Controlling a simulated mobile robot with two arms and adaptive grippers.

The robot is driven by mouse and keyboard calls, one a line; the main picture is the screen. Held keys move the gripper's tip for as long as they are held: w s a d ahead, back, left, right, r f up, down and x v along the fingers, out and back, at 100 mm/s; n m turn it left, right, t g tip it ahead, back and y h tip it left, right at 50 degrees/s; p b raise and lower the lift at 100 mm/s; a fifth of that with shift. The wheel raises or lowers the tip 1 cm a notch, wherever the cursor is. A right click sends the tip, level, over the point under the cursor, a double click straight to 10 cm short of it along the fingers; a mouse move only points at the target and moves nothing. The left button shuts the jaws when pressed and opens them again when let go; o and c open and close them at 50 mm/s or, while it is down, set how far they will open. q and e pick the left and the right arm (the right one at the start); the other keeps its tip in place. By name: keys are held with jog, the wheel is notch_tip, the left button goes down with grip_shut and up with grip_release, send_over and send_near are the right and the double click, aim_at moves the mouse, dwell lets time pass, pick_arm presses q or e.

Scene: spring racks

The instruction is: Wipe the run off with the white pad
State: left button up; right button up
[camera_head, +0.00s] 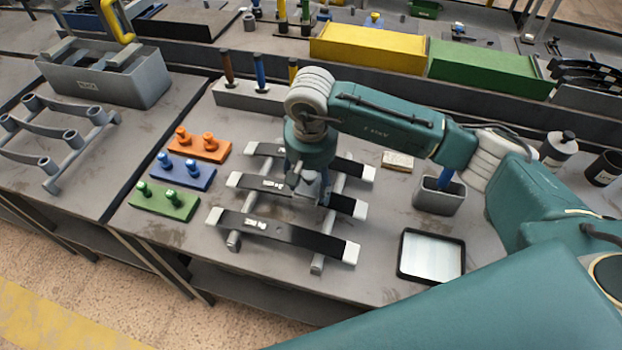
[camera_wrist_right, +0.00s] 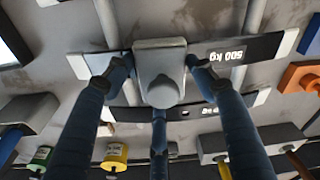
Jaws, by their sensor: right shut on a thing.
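My right gripper (camera_head: 310,190) points down over the middle one of three black leaf springs on the rack. In the right wrist view its blue fingers close around a pale grey-white pad with a round knob (camera_wrist_right: 160,72). The pad lies over the middle spring (camera_head: 345,206), beside its "500 kg" label (camera_wrist_right: 217,56); I cannot tell whether it touches. The near spring (camera_head: 290,236) and far spring (camera_head: 350,168) have white ends as well. No run can be made out; the gripper and pad hide part of the middle spring. My left gripper is not in view.
Orange (camera_head: 203,150), blue (camera_head: 185,173) and green (camera_head: 164,201) pegged blocks stand to the left. A black-rimmed tray (camera_head: 403,272), a grey cup (camera_head: 437,204) and a small cream block (camera_head: 397,160) lie to the right. Yellow (camera_head: 366,49) and green (camera_head: 487,70) bins stand behind.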

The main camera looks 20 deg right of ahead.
jog(key=shift+f+b, duration=0.55)
jog(key=shift+b, duration=0.05)
jog(key=shift+s+d, duration=0.1)
